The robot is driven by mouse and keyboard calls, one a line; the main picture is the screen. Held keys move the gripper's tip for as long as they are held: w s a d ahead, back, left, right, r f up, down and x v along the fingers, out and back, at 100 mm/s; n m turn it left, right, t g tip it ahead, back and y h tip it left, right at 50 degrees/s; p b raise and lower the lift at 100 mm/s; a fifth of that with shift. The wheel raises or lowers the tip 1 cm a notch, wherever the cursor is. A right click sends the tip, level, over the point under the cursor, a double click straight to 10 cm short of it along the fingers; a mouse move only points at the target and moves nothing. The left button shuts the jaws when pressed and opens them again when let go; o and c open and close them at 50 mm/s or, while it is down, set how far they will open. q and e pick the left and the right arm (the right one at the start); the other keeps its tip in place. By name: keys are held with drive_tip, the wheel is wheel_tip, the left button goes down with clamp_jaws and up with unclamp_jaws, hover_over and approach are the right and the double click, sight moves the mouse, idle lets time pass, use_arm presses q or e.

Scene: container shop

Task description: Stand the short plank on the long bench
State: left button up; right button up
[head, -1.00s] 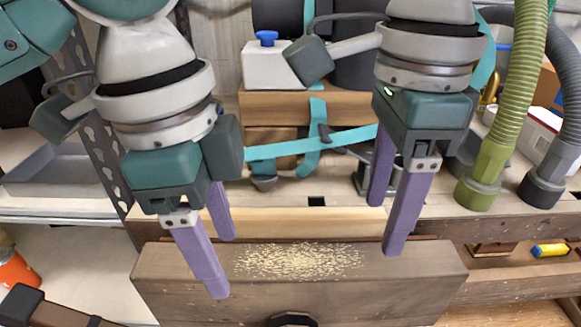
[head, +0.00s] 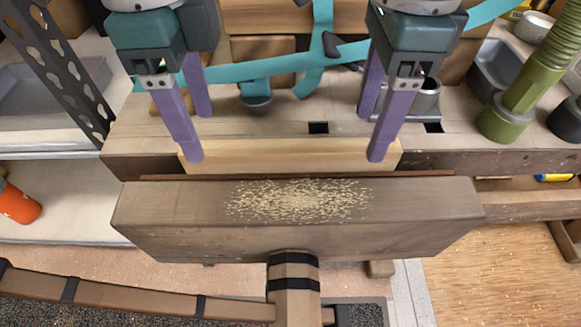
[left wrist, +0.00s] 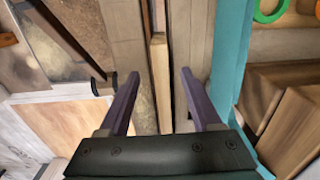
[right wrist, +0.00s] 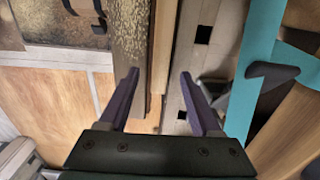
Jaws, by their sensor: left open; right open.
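The short plank (head: 290,152) is pale wood. It lies lengthwise in the gap between the long bench (head: 140,130) and a brown beam, and its lower part is hidden. My left gripper (head: 199,133) is open over the plank's left end; the plank (left wrist: 161,80) runs between its fingers in the left wrist view. My right gripper (head: 373,134) is open over the right end; the plank (right wrist: 158,50) also runs between its fingers in the right wrist view. Neither is closed on it. I cannot tell how far the fingertips reach below its top edge.
The brown beam (head: 170,200), sprinkled with sawdust, stands in front like a vise jaw, with a black-banded post (head: 293,290) below. A green hose (head: 520,85) and a grey bin (head: 497,70) are at right. Teal straps (head: 225,75) cross behind the grippers.

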sight(206, 147)
use_arm(q)
drive_tip(key=shift+f, duration=2.55)
use_arm(e)
drive_tip(key=shift+f, duration=2.55)
use_arm(q)
drive_tip(key=shift+c, duration=0.3)
use_arm(e)
drive_tip(key=shift+c, duration=0.3)
use_arm(q)
clamp_jaws()
use_arm(e)
clamp_jaws()
drive_tip(key=shift+r, duration=0.1)
